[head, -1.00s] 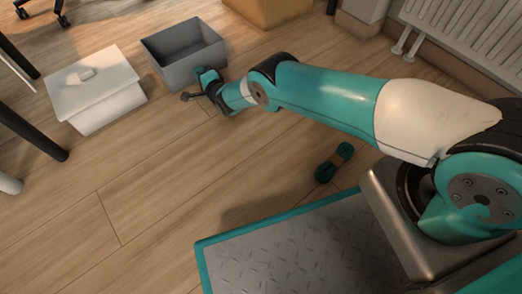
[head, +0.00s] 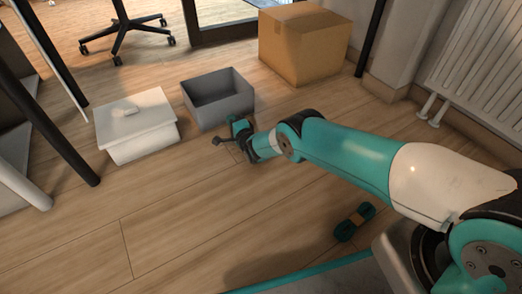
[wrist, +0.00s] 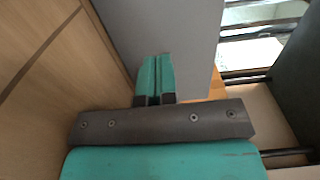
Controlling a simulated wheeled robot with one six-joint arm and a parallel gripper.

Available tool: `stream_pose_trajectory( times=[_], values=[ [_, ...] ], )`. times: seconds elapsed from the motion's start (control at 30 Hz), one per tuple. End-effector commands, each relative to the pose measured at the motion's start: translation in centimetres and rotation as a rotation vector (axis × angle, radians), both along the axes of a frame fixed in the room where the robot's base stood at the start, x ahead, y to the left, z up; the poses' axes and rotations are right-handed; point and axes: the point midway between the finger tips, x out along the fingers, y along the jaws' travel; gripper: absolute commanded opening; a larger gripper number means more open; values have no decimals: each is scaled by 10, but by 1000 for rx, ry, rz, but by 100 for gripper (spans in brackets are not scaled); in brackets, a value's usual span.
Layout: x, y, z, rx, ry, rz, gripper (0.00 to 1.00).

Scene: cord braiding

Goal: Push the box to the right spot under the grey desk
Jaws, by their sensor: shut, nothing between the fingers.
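A grey open-topped box (head: 220,110) stands on the wooden floor in the head view, empty as far as I see. A white lidded box (head: 137,128) stands just left of it. My gripper (head: 237,124) is shut and empty, low at the near right side of the grey box. In the wrist view my closed teal fingertips (wrist: 155,62) point at the grey box's wall (wrist: 165,25). I cannot tell whether they touch it. Black legs (head: 62,130) of furniture, perhaps the grey desk, stand at the left edge; no desktop is clearly visible.
A cardboard box (head: 303,50) stands at the back near a radiator (head: 480,75). A swivel chair base (head: 122,32) is at the back left. A teal cord bundle (head: 355,221) lies near my base. The floor in front of the boxes is clear.

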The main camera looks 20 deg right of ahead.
Motion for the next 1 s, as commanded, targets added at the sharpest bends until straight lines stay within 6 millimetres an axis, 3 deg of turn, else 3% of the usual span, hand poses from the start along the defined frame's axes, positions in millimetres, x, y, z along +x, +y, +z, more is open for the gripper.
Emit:
stream_pose_trajectory(
  times=[0.03, 0.6, 1.0],
  values=[
    [-10, -2, 9, -1, 5, 0, 0],
    [-114, -32, 8, -2, 2, 2, 0],
    [-140, -41, 2, 0, -1, 1, 0]
  ],
)
